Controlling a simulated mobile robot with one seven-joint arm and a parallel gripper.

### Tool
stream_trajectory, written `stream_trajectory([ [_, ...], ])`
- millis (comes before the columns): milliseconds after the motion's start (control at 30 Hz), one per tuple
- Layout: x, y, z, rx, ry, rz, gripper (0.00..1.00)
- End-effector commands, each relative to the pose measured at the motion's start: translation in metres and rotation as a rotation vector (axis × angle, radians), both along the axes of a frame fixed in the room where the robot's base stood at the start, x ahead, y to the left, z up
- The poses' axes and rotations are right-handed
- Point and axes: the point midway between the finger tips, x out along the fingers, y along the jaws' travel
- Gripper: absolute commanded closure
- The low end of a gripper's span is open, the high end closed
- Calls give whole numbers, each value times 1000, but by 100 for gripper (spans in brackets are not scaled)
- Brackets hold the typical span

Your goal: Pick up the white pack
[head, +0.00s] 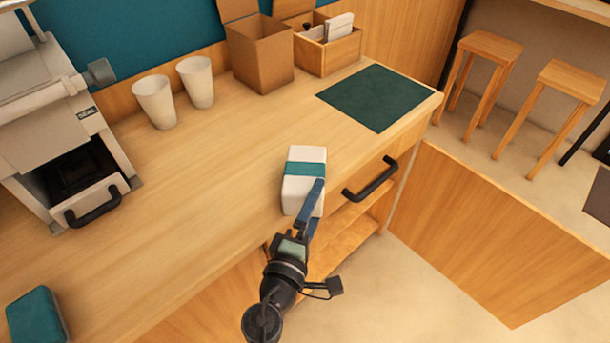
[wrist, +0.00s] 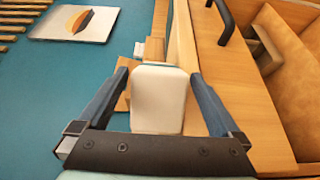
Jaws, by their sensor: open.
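The white pack (head: 303,190) lies on the wooden counter near its front edge, with a teal band across its top. In the wrist view the pack's pale end (wrist: 158,98) faces me in the middle. My gripper (head: 317,203) is open at the pack's near end. In the wrist view its two blue fingers (wrist: 159,74) stand on the left and right of the pack, with a narrow gap showing on each side. In the head view a finger hides part of the pack's near right side.
Two white cups (head: 155,101) and a brown box (head: 260,55) stand at the back. A sealing machine (head: 110,150) is at left, a teal block (head: 36,316) at lower left. A dark mat (head: 375,97) lies right. A drawer handle (head: 370,180) juts out below the front edge.

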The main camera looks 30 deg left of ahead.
Motion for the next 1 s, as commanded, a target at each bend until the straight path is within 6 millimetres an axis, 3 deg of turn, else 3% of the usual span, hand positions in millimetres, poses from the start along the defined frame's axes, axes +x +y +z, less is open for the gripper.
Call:
stream_trajectory([
  [200, 23, 2, 1, 0, 0, 1, 0],
  [467, 24, 2, 0, 0, 0, 0, 2],
  [933, 24, 3, 1, 0, -1, 1, 86],
  [1000, 24, 3, 1, 0, -1, 1, 87],
])
